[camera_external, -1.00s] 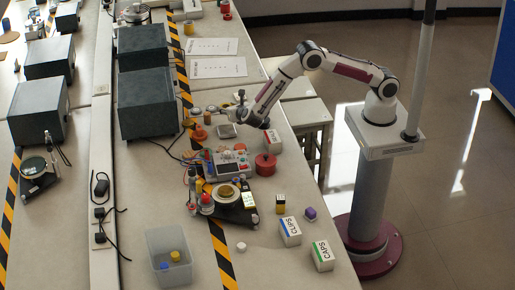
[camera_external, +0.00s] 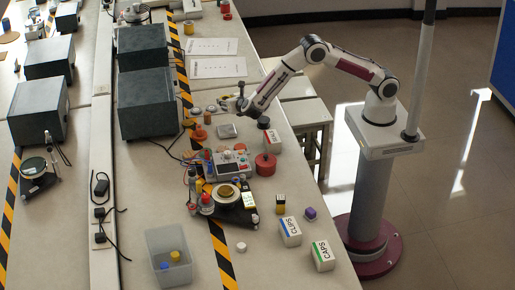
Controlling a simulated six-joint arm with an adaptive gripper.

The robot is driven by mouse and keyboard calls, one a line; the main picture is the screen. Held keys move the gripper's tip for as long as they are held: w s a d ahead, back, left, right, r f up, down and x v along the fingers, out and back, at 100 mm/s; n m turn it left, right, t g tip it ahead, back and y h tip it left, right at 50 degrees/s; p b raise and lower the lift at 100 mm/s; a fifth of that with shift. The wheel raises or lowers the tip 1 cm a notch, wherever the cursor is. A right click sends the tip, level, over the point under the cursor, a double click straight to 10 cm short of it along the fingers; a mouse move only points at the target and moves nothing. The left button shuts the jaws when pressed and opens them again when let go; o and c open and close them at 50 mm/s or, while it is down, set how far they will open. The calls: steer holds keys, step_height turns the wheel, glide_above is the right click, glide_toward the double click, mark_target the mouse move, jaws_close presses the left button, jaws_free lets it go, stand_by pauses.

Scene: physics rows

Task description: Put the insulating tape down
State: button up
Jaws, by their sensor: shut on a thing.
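My gripper (camera_external: 240,100) is at the end of my arm, above the right part of the bench, near the grey square dish (camera_external: 227,131). It is small and dark in this view. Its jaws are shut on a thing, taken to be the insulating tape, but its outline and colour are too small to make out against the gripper. The gripper appears to be above the bench top; the exact height cannot be told.
A dark round thing (camera_external: 264,122) and a white box (camera_external: 273,141) stand just right of the dish. A red round thing (camera_external: 265,164) and an instrument board (camera_external: 228,163) are nearer. Dark equipment boxes (camera_external: 147,103) stand left. Bare bench shows beside the papers (camera_external: 218,67).

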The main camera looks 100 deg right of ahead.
steer(key=shift+a, duration=0.1)
steer(key=w+a+r+n+t+y, duration=0.15)
steer(key=a+n+t, duration=0.35)
steer(key=a, duration=2)
steer(key=s+a+n+t+y, duration=0.1)
steer(key=s+a, duration=0.3)
steer(key=a, duration=0.3)
steer(key=s+a+n+t+y, duration=0.1)
steer(key=s+a, duration=0.3)
steer(key=a, duration=0.4)
steer(key=s+a+f+n+t+y, duration=0.1)
steer(key=s+a+n+y, duration=0.1)
steer(key=a, duration=0.5)
steer(key=shift+s+a+y, duration=0.4)
steer(key=shift+s+y, duration=0.05)
steer(key=shift+s, duration=0.55)
steer(key=shift+f, duration=0.15)
steer(key=shift+f, duration=3.1)
steer(key=shift+f, duration=0.1)
